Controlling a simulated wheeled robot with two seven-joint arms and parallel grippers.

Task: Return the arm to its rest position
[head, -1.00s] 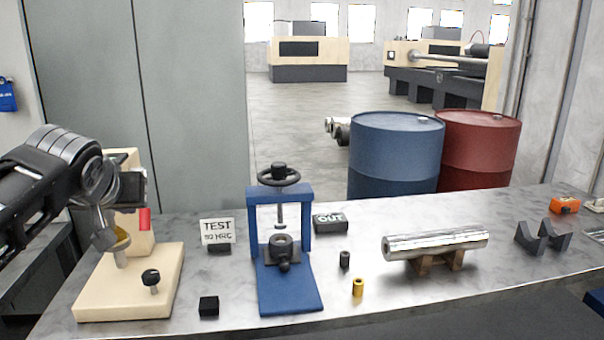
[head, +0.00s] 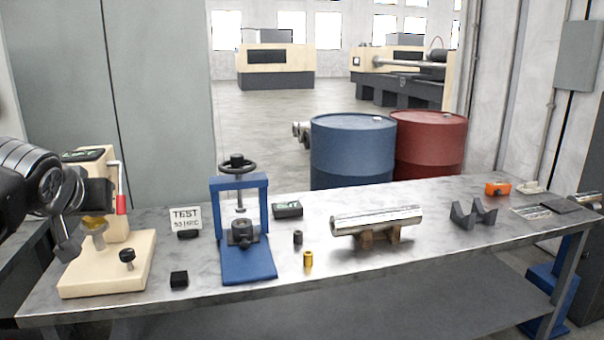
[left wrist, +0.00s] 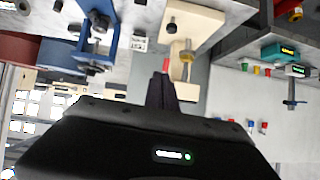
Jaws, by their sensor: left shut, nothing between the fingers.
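My left arm comes in from the left in the head view. My left gripper (head: 68,248) is shut and empty, pointing down at the left edge of the cream hardness tester (head: 107,273) and overlapping it in the picture. I cannot tell whether they touch. In the left wrist view the closed dark fingers (left wrist: 163,88) show below the tester (left wrist: 190,30) and its red-handled lever. My right gripper is in neither view.
The bench (head: 330,270) holds a blue press (head: 245,262), a TEST sign (head: 186,218), a steel shaft (head: 375,220) on a stand, dark V-blocks (head: 473,213) and small parts. Blue (head: 350,150) and red (head: 428,143) barrels stand behind. Open floor lies beyond.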

